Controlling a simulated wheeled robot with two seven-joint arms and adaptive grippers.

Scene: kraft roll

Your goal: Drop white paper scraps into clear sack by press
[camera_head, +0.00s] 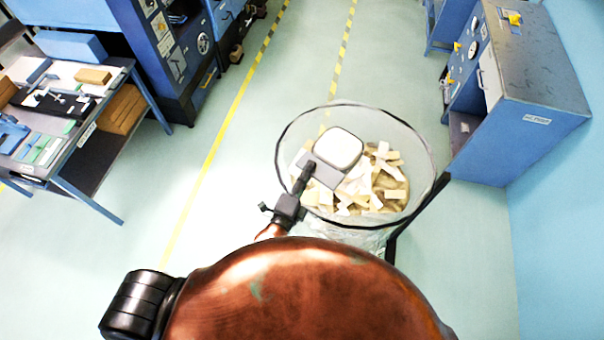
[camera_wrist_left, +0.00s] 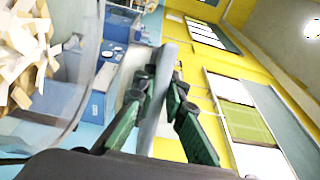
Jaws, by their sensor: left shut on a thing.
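The clear sack (camera_head: 413,137) hangs open from a dark round rim in the head view. It holds many cream and white paper scraps (camera_head: 372,187), which also show at the left of the left wrist view (camera_wrist_left: 18,60). My left gripper (camera_head: 304,180) is over the left part of the sack's mouth. Its green fingers (camera_wrist_left: 158,92) are shut on a flat grey-and-white piece (camera_head: 339,149), seen nearly edge-on in the wrist view (camera_wrist_left: 155,110). I cannot tell whether it is a scrap or a small pan. My right gripper is not in view.
A blue-legged table (camera_head: 100,140) with blocks and tools stands at left. A blue machine (camera_head: 165,50) stands behind it. A blue cabinet with gauges (camera_head: 520,90) is at right. Dark bars (camera_head: 415,215) support the sack's rim. Floor with yellow lines (camera_head: 215,150) is clear between.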

